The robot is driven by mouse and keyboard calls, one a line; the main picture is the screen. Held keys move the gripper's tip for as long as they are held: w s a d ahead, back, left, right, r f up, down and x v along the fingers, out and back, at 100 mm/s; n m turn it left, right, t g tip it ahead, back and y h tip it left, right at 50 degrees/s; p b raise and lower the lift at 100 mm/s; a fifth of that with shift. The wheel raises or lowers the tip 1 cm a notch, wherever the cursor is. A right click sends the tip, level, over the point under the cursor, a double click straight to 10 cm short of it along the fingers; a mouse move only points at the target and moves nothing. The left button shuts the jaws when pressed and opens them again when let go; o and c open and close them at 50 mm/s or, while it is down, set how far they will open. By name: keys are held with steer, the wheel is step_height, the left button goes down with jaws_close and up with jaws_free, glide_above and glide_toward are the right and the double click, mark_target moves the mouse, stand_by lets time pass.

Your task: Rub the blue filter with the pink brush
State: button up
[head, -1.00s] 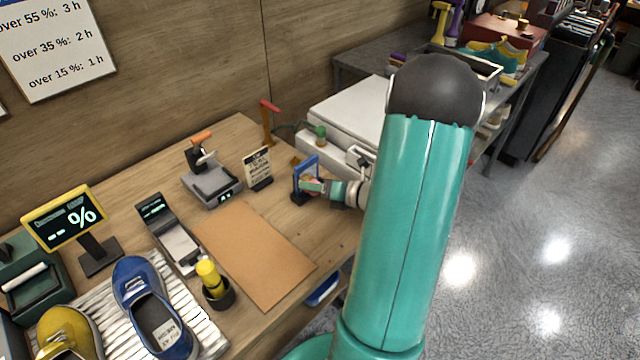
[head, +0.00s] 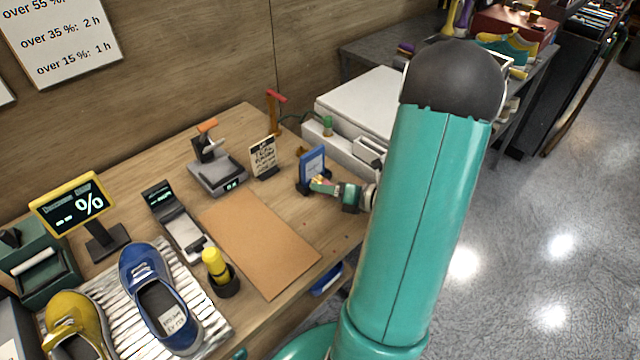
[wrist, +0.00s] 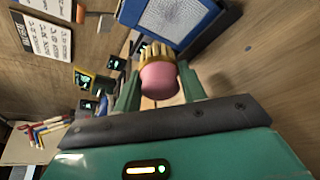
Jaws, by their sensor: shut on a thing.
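The blue filter (head: 312,163) is a blue frame with a pale mesh panel, standing upright in a dark holder near the far right part of the wooden table. It also shows at the top of the wrist view (wrist: 182,18). My gripper (head: 322,186) is just in front of it, low over the table. In the wrist view, my gripper (wrist: 158,92) is shut on the pink brush (wrist: 159,80), with a teal finger on each side. The brush's tan bristles point toward the filter's lower edge. I cannot tell whether they touch it.
A brown mat (head: 258,240) lies mid-table. A small sign (head: 263,157) and a grey device with an orange handle (head: 216,172) stand left of the filter. A white machine (head: 362,110) stands behind. Blue (head: 160,300) and yellow (head: 75,325) shoes lie at front left.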

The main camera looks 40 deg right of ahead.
steer(key=shift+s, duration=1.05)
steer(key=shift+s, duration=1.5)
steer(key=shift+w+d, duration=0.1)
steer(key=shift+w, duration=3.5)
steer(key=shift+w, duration=0.95)
